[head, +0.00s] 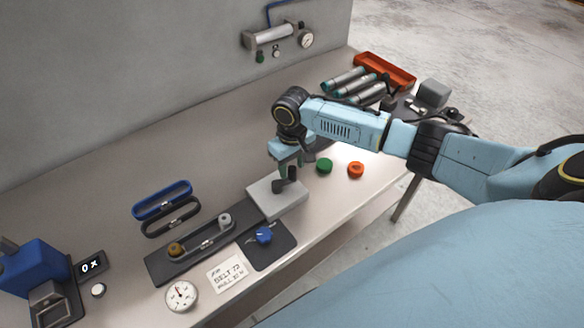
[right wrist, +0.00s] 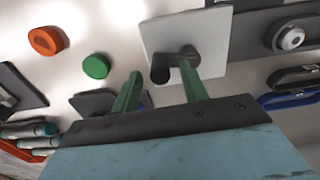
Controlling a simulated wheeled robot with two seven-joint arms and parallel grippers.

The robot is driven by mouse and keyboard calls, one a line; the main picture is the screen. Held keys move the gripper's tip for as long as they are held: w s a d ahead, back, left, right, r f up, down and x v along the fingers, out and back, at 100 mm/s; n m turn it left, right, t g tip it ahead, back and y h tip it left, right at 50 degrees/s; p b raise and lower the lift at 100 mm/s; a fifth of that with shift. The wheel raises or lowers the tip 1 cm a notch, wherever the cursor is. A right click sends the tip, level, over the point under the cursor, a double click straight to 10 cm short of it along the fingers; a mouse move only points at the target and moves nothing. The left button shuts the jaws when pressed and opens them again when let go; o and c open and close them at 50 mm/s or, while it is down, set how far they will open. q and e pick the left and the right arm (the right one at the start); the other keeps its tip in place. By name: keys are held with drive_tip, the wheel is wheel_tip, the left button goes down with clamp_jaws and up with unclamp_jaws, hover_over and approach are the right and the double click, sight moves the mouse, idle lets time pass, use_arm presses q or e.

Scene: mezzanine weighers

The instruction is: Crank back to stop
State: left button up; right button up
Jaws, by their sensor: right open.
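My right gripper (head: 291,167) is above the block, at the crank. Its green fingers (right wrist: 160,80) are apart on either side of the knob, and no contact shows. The right finger hides part of the crank arm. My left gripper is out of view.
A wall rises behind.

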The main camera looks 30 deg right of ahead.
drive_tip(key=shift+f, duration=0.85)
drive_tip(key=shift+c, duration=0.4)
clamp_jaws()
